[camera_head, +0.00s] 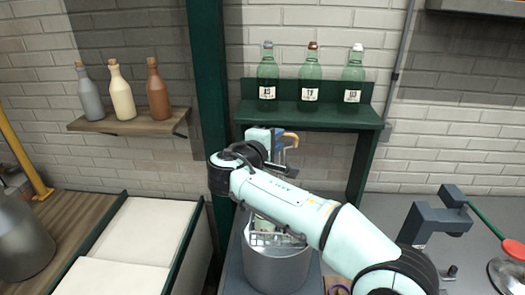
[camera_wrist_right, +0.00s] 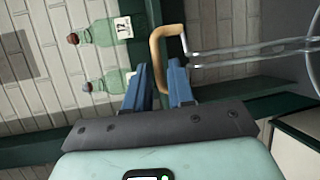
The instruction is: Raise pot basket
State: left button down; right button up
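The steel pot (camera_head: 277,270) stands on the grey counter, partly behind my right arm. The wire basket (camera_head: 268,238) shows at its mouth, with something pale green in it. The basket's tan hooked handle (camera_head: 290,137) is high above the pot, beside my right gripper (camera_head: 280,146). Metal rods (camera_wrist_right: 240,52) lead from the handle towards a ring at the right edge. My left gripper is not seen.
Several green bottles (camera_head: 310,80) stand on the green shelf (camera_head: 315,117) behind the gripper. A wooden shelf (camera_head: 130,123) with stoneware bottles hangs at left. A green post (camera_head: 210,90) rises left of the pot. A grey clamp-like device (camera_head: 435,222) stands at right.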

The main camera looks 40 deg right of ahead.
jog(key=v, duration=0.9)
jog(key=shift+s+a+b, duration=0.2)
jog(key=shift+b, duration=0.2)
